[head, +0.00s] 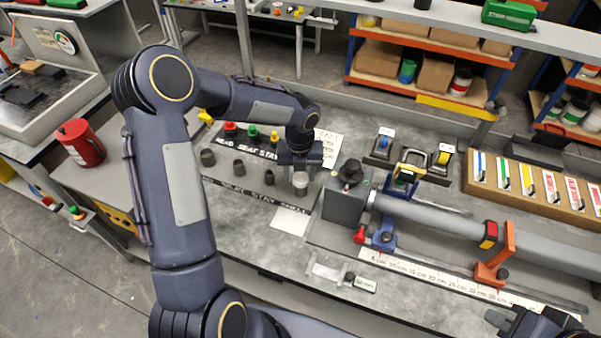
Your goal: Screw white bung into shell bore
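A small whitish cylinder (300,184), which looks like the white bung, is at the right end of a row of darker cylinders. My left gripper (300,168) points down directly over it. The fingers are small and dark, so I cannot tell whether they touch it or how wide they stand. A long grey tube (440,221), probably the shell, lies across the bench to the right. Its left end meets a dark grey block (344,202), and its bore opening is not visible. My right gripper (503,318) is partly in view at the bottom right edge, apart from the tube.
Dark cylinders (239,168) stand left of the whitish one, before a black rack with red, green (253,132) and yellow knobs. A blue clamp (385,238) and orange bracket (494,268) are at the tube. A ruler strip (470,285) lies in front. Bins (530,190) stand at right.

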